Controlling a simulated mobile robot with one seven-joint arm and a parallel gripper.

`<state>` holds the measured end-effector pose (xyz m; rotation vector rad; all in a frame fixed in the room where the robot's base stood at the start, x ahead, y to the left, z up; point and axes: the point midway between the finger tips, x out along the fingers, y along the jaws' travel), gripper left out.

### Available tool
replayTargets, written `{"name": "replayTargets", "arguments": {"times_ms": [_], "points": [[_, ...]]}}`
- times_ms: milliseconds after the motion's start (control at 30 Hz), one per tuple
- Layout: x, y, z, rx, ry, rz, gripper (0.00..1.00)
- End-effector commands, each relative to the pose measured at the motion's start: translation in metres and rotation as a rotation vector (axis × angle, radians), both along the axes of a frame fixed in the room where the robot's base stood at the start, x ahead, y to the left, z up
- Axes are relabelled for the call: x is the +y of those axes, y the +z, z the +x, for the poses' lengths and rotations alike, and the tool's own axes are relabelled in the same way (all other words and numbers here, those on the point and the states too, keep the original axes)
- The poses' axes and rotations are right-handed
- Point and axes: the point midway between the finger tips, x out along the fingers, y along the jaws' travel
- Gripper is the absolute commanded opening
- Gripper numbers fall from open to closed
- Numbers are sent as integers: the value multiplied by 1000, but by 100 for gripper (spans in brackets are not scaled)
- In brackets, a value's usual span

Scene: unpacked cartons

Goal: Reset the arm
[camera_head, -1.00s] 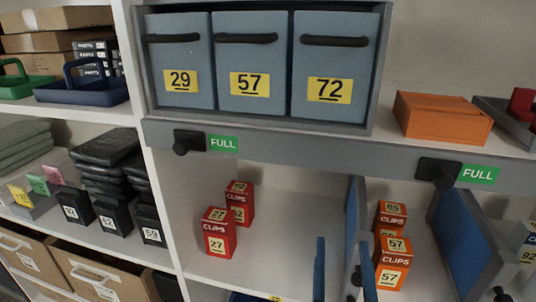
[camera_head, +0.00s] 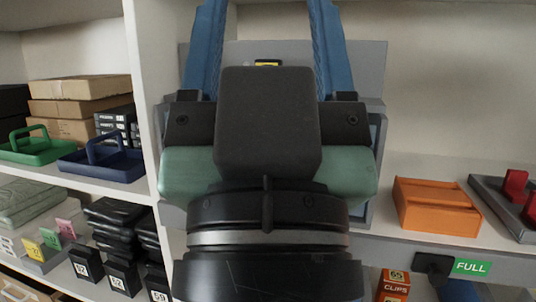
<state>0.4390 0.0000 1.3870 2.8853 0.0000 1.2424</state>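My gripper (camera_head: 266,22) fills the middle of the head view and points up the picture. Its two blue fingers stand wide apart, with their tips at or past the top edge. I see nothing held between them; a bit of a yellow label (camera_head: 268,63) shows behind the gap. The dark gripper body and my wrist hide most of the grey rack (camera_head: 370,62) behind, including nearly all of its blue bins. I cannot tell how far the gripper is from the rack.
An orange box (camera_head: 436,207) and a grey tray with red items (camera_head: 491,192) sit on the shelf at right. A green "FULL" tag (camera_head: 471,267) and an orange clips box (camera_head: 394,284) are below. Green (camera_head: 38,151) and blue trays (camera_head: 103,160) stand on the left shelf.

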Motion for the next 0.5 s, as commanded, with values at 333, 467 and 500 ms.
{"name": "replayTargets", "arguments": {"times_ms": [333,467,500], "points": [[0,118,1,1,1,-1,65],[0,138,1,1,1,-1,65],[0,141,1,1,1,-1,65]]}}
